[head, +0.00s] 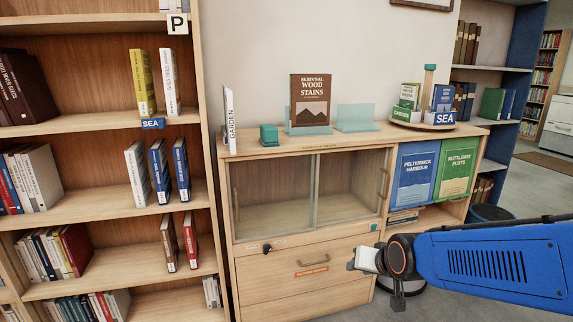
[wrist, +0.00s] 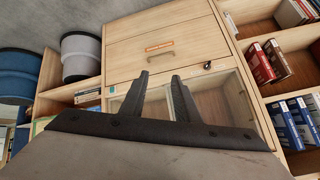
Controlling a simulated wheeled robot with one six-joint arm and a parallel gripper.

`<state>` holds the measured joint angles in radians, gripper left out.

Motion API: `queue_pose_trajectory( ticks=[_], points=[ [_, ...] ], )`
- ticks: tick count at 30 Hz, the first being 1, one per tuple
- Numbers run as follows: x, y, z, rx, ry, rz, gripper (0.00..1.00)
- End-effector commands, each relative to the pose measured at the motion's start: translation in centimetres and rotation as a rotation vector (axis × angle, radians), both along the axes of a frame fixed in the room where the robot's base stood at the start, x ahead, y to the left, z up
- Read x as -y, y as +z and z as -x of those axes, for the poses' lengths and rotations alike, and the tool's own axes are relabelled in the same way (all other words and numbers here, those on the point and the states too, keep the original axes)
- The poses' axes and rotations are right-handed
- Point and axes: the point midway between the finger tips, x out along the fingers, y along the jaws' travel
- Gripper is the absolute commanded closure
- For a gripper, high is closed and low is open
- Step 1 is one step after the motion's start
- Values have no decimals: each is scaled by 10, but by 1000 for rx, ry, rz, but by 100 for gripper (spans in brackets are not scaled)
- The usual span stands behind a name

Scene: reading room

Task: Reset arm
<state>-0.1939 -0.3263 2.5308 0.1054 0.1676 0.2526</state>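My blue arm reaches in from the right of the head view, with my gripper (head: 378,266) in front of the low wooden cabinet (head: 262,262). In the wrist view my gripper (wrist: 160,95) shows two dark fingers set apart with nothing between them. The fingers point toward the cabinet's drawer front and glass doors, which appear turned over in that view. I cannot tell the exact distance from the fingertips to the cabinet.
A tall bookshelf (head: 108,205) stands at the left. On the cabinet top are a brown book (head: 310,100), a teal box (head: 269,135) and a round stand with small books. Two bins, blue (wrist: 18,75) and grey (wrist: 80,58), show in the wrist view. Open floor (head: 520,190) lies at the right.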

Motion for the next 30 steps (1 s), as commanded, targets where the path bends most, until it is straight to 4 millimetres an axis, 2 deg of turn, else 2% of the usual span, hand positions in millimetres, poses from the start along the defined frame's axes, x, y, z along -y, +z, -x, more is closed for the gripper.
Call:
queue_pose_trajectory(
  ticks=[6, 18, 21, 24, 30],
  points=[
    [33, 19, 61, -86, 33, 82, 71],
    [81, 37, 184, -264, 84, 214, 71],
    [87, 38, 206, -295, 92, 234, 71],
    [90, 38, 219, -316, 96, 244, 71],
    [92, 38, 224, -324, 99, 249, 71]
  ],
)
